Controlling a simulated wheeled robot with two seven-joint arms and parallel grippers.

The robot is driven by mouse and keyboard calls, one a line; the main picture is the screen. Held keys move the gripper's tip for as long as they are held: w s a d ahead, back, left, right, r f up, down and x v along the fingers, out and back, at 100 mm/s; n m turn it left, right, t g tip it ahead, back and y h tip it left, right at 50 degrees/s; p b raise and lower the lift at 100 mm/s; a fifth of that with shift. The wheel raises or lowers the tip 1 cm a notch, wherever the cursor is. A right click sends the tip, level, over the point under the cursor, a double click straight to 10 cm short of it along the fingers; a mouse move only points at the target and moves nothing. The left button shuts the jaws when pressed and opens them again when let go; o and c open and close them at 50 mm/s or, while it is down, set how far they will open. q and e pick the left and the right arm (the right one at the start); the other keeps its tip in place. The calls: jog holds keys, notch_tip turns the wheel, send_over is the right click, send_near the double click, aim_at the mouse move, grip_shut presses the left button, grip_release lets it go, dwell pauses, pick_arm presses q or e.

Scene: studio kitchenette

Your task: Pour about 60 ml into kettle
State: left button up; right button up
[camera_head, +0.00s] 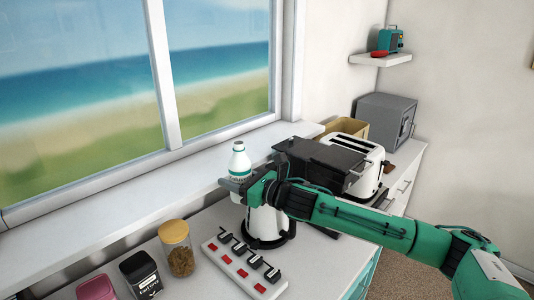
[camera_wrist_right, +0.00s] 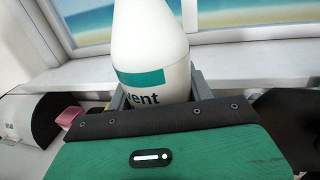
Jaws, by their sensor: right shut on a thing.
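A white kettle (camera_head: 262,226) with a dark base stands on the counter just below the gripper. The gripper and wrist hide the kettle's top, so I cannot tell whether it is open. My left gripper is not in view.
A power strip with red switches (camera_head: 242,268) lies in front of the kettle. A yellow-lidded jar (camera_head: 177,250), a black-lidded jar (camera_head: 141,276) and a pink container (camera_head: 97,288) stand left. A window sill runs behind.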

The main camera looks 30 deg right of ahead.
aim_at(243, 163)
jog(key=shift+w+d+r, duration=0.4)
jog(key=shift+d+r, duration=0.35)
jog(key=shift+r, duration=0.15)
jog(key=shift+w+d+r, duration=0.35)
jog(key=shift+d+r, duration=0.35)
jog(key=shift+r, duration=0.15)
jog(key=shift+f, duration=0.15)
